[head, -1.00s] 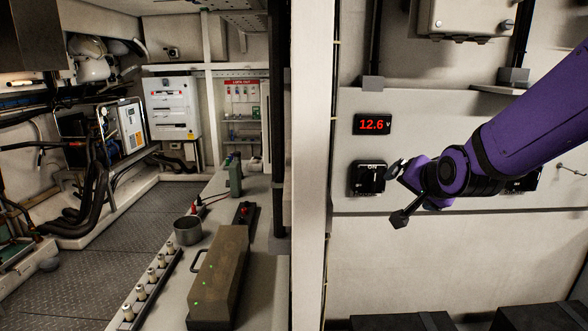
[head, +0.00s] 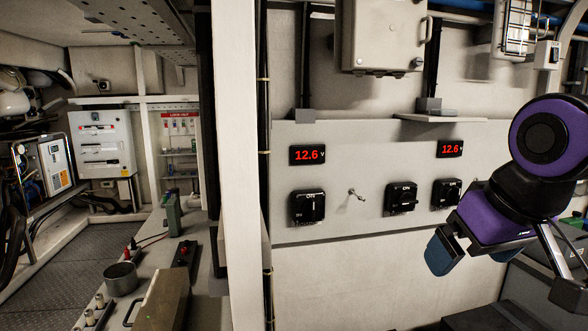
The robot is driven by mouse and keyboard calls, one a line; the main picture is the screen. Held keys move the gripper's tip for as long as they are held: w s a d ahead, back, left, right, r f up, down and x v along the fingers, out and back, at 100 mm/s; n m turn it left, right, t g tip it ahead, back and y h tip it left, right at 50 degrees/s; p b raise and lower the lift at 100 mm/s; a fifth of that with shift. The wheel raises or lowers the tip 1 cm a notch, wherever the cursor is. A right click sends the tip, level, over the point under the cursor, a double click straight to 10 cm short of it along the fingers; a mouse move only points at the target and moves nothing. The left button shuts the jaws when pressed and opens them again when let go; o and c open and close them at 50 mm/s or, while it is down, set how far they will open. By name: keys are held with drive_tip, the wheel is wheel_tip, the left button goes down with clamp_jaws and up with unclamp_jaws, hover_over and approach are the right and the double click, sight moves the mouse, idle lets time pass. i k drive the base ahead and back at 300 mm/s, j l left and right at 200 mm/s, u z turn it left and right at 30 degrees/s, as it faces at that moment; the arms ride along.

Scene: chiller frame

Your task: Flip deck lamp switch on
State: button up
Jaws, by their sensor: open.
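A small metal toggle switch (head: 355,195) sticks out of the pale wall panel, between the black rotary switches. Its lever leans up and to the left, and no label on it can be read, so I cannot tell whether it is the deck lamp switch. My gripper (head: 503,270) is at the right, in front of the panel and well to the right of the toggle. Its fingers are spread wide apart with nothing between them. It touches no switch that I can see.
Rotary switches marked ON sit left (head: 308,207) and right (head: 401,198) of the toggle, with another (head: 446,193) near my gripper. Red 12.6 V displays (head: 307,155) are above. A white post (head: 238,165) stands left.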

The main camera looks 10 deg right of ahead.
sight(555, 56)
drive_tip(key=z, duration=1.45)
drive_tip(key=i+l, duration=0.35)
drive_tip(key=i+l+u, duration=0.15)
drive_tip(key=i+l, duration=0.5)
drive_tip(key=l, duration=0.25)
drive_tip(key=i+l+u, duration=0.1)
drive_tip(key=i+l, duration=0.2)
drive_tip(key=l, duration=0.15)
drive_tip(key=i+l+u, duration=0.1)
drive_tip(key=i+l, duration=0.2)
drive_tip(key=l, duration=0.2)
